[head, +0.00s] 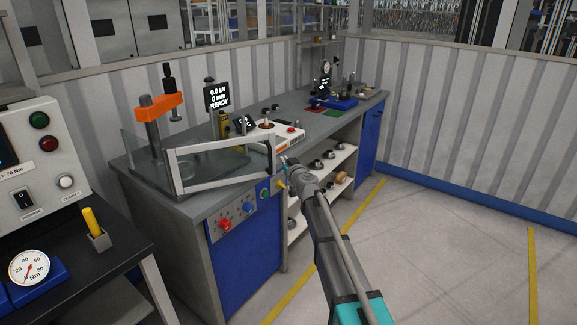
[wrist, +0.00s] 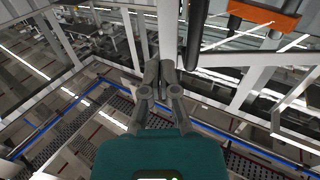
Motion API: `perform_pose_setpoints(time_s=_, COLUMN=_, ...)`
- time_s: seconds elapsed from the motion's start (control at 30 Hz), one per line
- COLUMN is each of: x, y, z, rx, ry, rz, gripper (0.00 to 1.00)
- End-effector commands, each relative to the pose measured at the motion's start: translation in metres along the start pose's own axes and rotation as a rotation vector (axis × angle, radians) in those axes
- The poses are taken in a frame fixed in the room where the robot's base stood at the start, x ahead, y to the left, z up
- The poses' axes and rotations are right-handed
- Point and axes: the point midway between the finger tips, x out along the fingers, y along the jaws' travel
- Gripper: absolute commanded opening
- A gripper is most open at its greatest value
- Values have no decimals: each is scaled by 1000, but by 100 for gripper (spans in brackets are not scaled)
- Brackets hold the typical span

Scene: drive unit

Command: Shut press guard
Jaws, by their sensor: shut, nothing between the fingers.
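The press guard (head: 222,145), a pale frame with a clear pane and a dark upright handle (head: 271,155) at its right end, stands at the front of the bench press. It appears swung out at an angle from the clear side panel. The press (head: 160,106) has an orange head, which also shows in the wrist view (wrist: 262,14). My gripper (head: 284,159) is shut and empty, close to the handle's right side. In the wrist view, my fingertips (wrist: 160,66) are together beside a pale upright bar; I cannot tell whether they touch it.
The grey bench (head: 318,122) carries a READY display (head: 217,96) and a white control box (head: 278,132). A button panel (head: 238,211) is on its front below the guard. A dark table (head: 75,262) stands at the left. The floor (head: 440,230) at the right is clear.

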Motion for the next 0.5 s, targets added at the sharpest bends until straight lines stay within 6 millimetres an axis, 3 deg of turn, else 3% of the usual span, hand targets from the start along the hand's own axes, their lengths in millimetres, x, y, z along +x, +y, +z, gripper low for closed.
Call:
perform_pose_setpoints(time_s=0.2, x=38, y=0, z=0, rx=0, ry=0, rz=-2, gripper=0)
perform_pose_setpoints(time_s=0.5, x=71, y=0, z=0, rx=0, ry=0, rz=-1, gripper=0)
